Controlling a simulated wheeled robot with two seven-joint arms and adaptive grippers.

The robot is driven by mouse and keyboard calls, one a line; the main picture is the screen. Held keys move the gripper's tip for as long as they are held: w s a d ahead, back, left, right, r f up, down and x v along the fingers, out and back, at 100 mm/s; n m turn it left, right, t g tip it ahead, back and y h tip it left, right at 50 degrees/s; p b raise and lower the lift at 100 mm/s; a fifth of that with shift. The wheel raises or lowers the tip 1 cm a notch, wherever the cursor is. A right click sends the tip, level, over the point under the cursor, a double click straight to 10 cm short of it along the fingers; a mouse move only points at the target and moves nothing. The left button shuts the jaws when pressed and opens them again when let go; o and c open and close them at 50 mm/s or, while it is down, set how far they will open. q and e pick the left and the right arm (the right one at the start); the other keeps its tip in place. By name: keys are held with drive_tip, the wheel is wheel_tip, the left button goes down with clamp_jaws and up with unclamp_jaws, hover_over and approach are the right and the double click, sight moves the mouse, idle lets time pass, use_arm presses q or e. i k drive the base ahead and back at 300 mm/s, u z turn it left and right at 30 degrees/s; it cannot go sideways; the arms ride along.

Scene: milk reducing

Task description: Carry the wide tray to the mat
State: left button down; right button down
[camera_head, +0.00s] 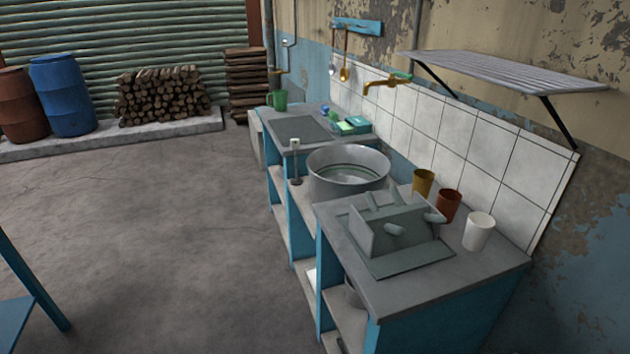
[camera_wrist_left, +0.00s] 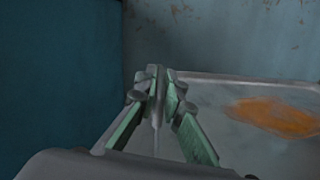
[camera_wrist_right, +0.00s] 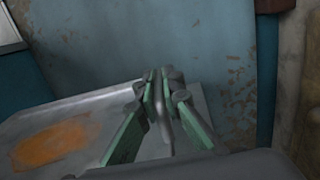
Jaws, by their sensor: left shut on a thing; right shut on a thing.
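The wide tray shows in the left wrist view (camera_wrist_left: 215,105) as a shallow grey metal tray with a raised rim and an orange patch (camera_wrist_left: 276,116) on its floor. It also shows in the right wrist view (camera_wrist_right: 108,104). My left gripper (camera_wrist_left: 158,98) is shut on the tray's rim at one end. My right gripper (camera_wrist_right: 160,98) is shut on the rim at the other end. Neither gripper nor the tray shows in the head view. I cannot make out the mat for certain in any view.
In the head view, a grey counter (camera_head: 455,270) carries a drying rack (camera_head: 400,232) and several cups. A large metal basin (camera_head: 348,190) stands beyond it. A blue table (camera_head: 10,322) edges in at the lower left. The concrete floor between them is clear.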

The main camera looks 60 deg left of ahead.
sight(294, 130)
drive_tip(key=k, duration=0.85)
drive_tip(key=u, duration=2.75)
drive_tip(key=i, duration=3.65)
